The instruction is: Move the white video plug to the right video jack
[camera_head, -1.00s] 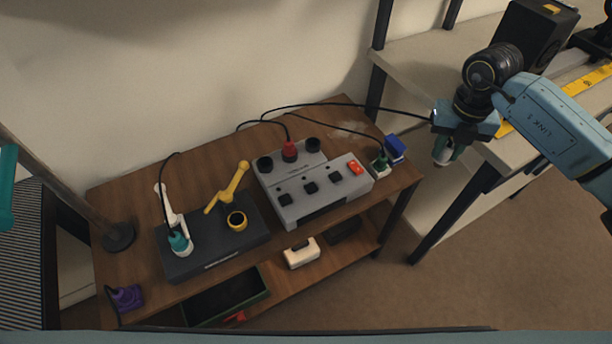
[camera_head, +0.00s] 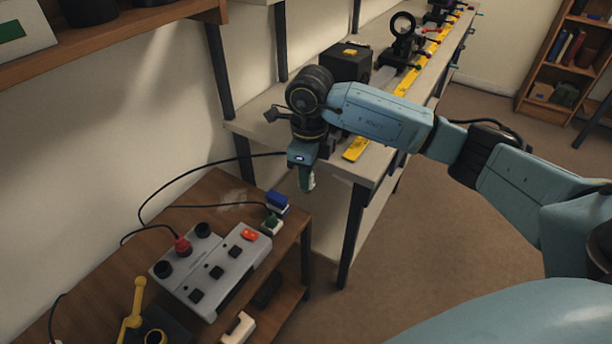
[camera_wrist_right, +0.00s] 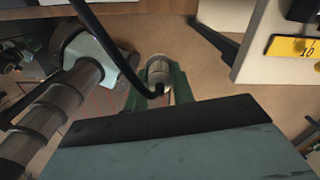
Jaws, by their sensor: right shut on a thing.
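My right gripper (camera_head: 307,181) has green fingers and is shut on the white video plug (camera_head: 312,184). It holds the plug in the air, beyond the table's right end and in front of the pale shelf. In the right wrist view the pale, round plug (camera_wrist_right: 158,72) sits between the green fingers, with a black cable bending out of it. The grey box (camera_head: 222,272) on the table has a left black jack (camera_head: 163,269), a red plug (camera_head: 182,245) at its middle jack and a right black jack (camera_head: 203,230). My left gripper is out of view.
A blue block (camera_head: 276,202) and a small white-green piece (camera_head: 272,223) stand at the table's right edge. Black cables arc over the table (camera_head: 215,192). The shelf (camera_head: 262,125) carries a black box (camera_head: 346,63) and a yellow ruler (camera_head: 411,76). A yellow lever (camera_head: 132,312) stands lower left.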

